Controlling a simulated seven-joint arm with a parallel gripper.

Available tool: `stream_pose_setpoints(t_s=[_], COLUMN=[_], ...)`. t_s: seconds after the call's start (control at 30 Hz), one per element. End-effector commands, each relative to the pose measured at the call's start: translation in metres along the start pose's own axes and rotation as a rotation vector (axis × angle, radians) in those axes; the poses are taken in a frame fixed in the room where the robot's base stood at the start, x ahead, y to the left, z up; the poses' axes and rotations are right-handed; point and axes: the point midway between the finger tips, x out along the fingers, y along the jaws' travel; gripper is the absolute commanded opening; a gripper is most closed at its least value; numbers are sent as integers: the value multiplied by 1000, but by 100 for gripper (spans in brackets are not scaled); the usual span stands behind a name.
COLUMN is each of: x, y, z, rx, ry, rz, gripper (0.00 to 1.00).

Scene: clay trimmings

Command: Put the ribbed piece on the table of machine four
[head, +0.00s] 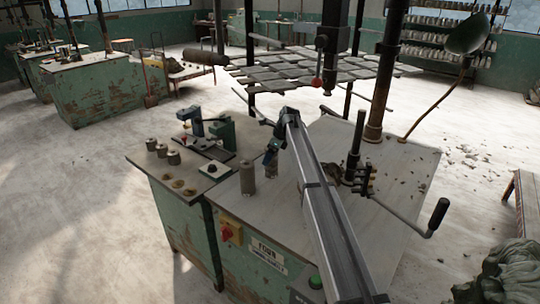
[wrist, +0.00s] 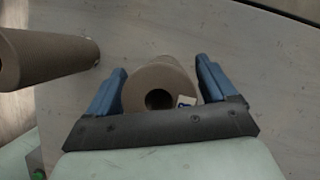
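The table of machine four (head: 300,245) carries a sign (head: 267,252) reading FOUR. A grey-brown hollow clay cylinder (wrist: 160,72) shows end-on between the two blue fingers of my gripper (wrist: 163,85) in the wrist view. A small pale tag (wrist: 187,101) with a blue mark is on its end. The fingers are wide apart, close on either side of it, and I see no clear grip. A second cylinder (head: 247,178) stands to the left on the table; it also shows in the wrist view (wrist: 50,55).
The adjoining left table top holds several short clay pieces (head: 162,150), flat bits (head: 178,184) and a small green device (head: 222,132). A crank lever (head: 437,217) and posts stand at the right. Slatted racks (head: 300,72) are behind. Trimmings lie on the right side of the table.

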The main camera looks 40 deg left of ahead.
Motion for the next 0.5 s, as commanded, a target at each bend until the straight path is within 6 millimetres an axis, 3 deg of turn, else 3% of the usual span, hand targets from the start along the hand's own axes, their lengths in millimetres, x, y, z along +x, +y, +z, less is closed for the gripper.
stream_pose_setpoints(t_s=[0.33, 0.5], x=[-1, -14], y=[0, 0], z=[0, 1], rx=[0, 0], ry=[0, 0], rz=[0, -1], gripper=[93, 93])
